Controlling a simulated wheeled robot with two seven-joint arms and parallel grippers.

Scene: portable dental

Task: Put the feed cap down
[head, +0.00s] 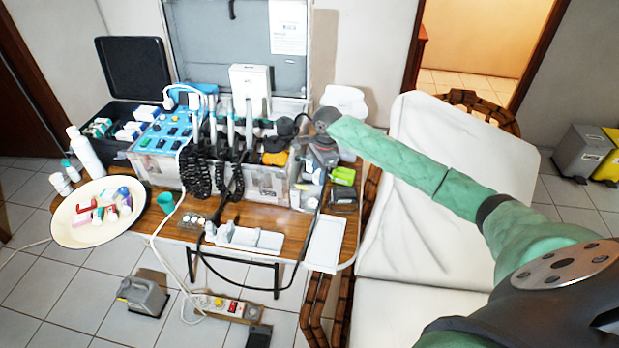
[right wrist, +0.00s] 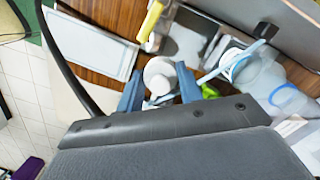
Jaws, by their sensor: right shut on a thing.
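My right gripper (head: 318,168) reaches over the right end of the wooden table, pointing down beside the clear-sided case. In the right wrist view, its two blue-grey fingers (right wrist: 160,86) are on either side of a round white cap (right wrist: 159,72), which I take for the feed cap. The gripper is shut on it. The cap appears close above the table top, but I cannot tell whether it touches anything. In the head view the cap is hidden or too small to make out. My left gripper is not in view.
A white tray (head: 325,243) lies at the table's front right; it also shows in the right wrist view (right wrist: 93,42). A green item (head: 343,175) and a dark box (head: 344,199) crowd the right edge. The clear case (head: 272,186) with handpieces stands left. A cream dish (head: 75,232) is far left.

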